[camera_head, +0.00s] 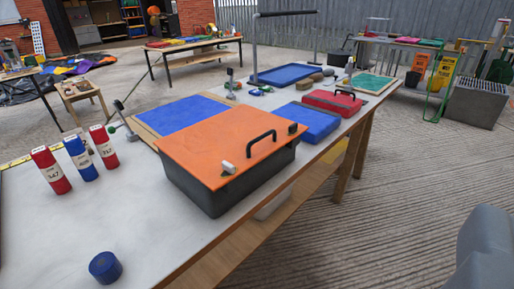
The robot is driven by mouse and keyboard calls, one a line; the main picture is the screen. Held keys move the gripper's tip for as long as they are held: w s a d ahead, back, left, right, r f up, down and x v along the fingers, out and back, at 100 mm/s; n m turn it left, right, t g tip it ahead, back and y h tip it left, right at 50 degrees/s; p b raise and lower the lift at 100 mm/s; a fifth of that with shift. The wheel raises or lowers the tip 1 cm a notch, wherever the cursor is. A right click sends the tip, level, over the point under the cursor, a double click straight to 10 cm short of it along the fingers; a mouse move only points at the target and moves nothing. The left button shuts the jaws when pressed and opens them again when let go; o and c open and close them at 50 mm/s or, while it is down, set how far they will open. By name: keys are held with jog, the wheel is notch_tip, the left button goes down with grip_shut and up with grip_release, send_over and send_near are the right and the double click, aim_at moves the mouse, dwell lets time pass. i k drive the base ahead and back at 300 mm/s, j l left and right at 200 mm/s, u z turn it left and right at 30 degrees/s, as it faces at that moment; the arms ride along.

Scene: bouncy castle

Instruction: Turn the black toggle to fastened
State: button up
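A dark grey box with an orange lid (205,138) and a black carry handle (262,142) stands on the near work table. A small black toggle (292,129) sits at the lid's right front edge. A pale latch piece (228,168) with a dark base sits at the lid's nearer front edge. Both are too small to tell how they are turned. Other black-topped levers stand further back on the table, one left of the box (119,106) and one behind it (230,74). No gripper fingers show; only a grey rounded part of mine fills the lower right corner.
Red and blue cylinders (79,158) stand left of the box, and a blue round piece (105,267) lies in front. Blue and red cases (305,121) lie beyond the box. The concrete floor right of the table (420,185) is clear.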

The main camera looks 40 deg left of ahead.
aim_at(293, 127)
jog(key=k+l+u, duration=0.1)
jog(key=u, duration=0.35)
jog(key=k+l+u, duration=0.1)
jog(key=u, duration=0.35)
jog(key=k+l+u, duration=0.15)
jog(key=k+l, duration=0.15)
jog(key=k, duration=0.15)
jog(key=k+l+u, duration=0.15)
jog(key=k, duration=0.3)
jog(key=k+l+u, duration=0.15)
jog(key=k, duration=0.3)
jog(key=i+l+u, duration=0.15)
jog(key=i+l, duration=0.65)
jog(key=i, duration=0.25)
jog(key=i+l+u, duration=0.15)
jog(key=i+l, duration=0.8)
